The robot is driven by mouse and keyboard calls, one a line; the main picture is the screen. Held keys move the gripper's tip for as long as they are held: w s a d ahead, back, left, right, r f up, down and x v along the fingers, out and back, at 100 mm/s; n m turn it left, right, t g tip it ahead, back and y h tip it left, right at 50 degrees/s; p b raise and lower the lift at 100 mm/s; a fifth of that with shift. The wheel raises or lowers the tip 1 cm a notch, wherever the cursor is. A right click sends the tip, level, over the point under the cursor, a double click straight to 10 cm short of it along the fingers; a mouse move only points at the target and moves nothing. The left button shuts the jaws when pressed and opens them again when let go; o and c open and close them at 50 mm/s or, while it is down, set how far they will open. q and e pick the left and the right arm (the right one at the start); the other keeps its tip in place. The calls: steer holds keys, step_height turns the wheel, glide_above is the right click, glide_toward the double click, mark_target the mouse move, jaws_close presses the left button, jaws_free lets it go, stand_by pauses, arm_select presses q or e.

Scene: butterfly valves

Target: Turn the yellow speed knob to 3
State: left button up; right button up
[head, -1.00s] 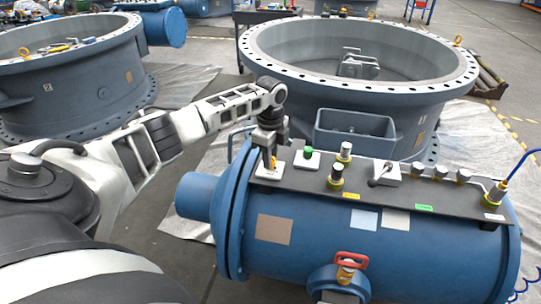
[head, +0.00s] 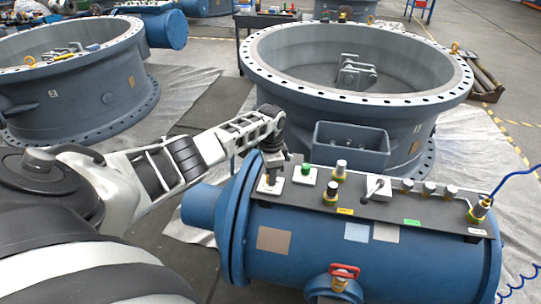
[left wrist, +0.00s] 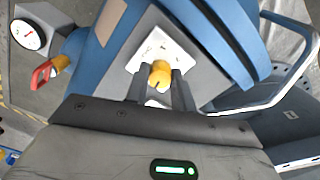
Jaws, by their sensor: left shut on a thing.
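The yellow speed knob (left wrist: 159,72) stands on a small white dial plate (left wrist: 143,57) in the left wrist view. A dark slot shows on the knob, but the dial numbers are too small to read. My left gripper (left wrist: 160,90) is shut on the knob, one dark finger on each side. In the head view my left gripper (head: 270,180) points down at the white plate (head: 268,187) at the left end of the dark panel, and its fingers hide the knob. My right gripper is not in view.
The dark panel (head: 390,210) tops a blue cylinder (head: 300,250). A green button (head: 306,169), several brass fittings and a toggle box (head: 374,187) stand right of my gripper. A large flanged ring (head: 350,115) stands close behind. A gauge (left wrist: 28,34) shows in the left wrist view.

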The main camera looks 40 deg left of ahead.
arm_select(q)
steer(key=n+p, duration=0.2)
steer(key=n, duration=0.1)
steer(key=shift+d+r+n, duration=0.1)
steer(key=shift+r+n, duration=0.05)
steer(key=shift+n, duration=0.25)
steer(key=n+p, duration=0.1)
steer(key=n, duration=0.3)
steer(key=n+p, duration=0.1)
steer(key=n, duration=0.2)
steer(key=shift+n+p, duration=0.3)
steer(key=shift+n, duration=2)
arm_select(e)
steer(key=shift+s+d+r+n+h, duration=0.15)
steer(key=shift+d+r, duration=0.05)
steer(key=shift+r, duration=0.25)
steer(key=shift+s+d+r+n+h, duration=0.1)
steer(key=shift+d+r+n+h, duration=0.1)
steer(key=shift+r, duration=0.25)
arm_select(q)
steer(key=shift+w, duration=0.1)
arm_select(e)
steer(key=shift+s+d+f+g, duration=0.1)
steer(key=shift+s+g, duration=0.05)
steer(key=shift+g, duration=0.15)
arm_select(q)
steer(key=o, duration=1)
